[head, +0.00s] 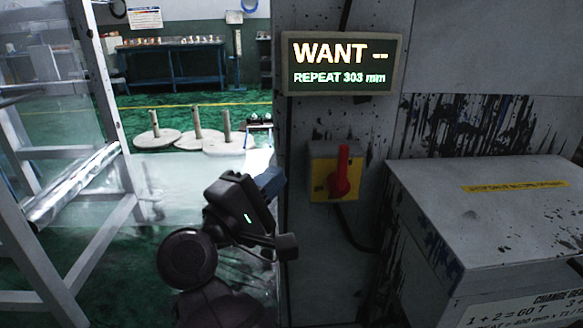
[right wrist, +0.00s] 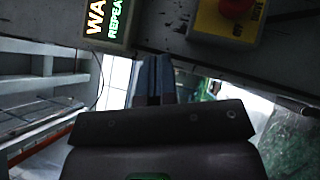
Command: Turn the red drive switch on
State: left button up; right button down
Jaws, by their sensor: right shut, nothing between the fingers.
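The red drive switch (head: 342,172) is a rotary handle on a yellow plate, on a grey box fixed to the grey panel right of centre in the head view. Its handle stands about upright, leaning slightly. The switch also shows at the top right of the right wrist view (right wrist: 236,10), cut off by the frame edge. My right gripper (head: 272,180) is left of the switch and apart from it, with its fingers shut and empty. The closed fingers show in the right wrist view (right wrist: 152,80). My left gripper is in neither view.
A lit display (head: 342,64) reading "WANT --" and "REPEAT 303 mm" hangs above the switch. A grey cabinet (head: 490,215) juts out at the right. A metal frame with a film roll (head: 75,185) stands at the left. Several round bases with posts (head: 200,138) stand behind.

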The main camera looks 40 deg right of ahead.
jog(key=shift+r+v, duration=0.2)
jog(key=shift+v, duration=0.7)
jog(key=shift+a, duration=0.1)
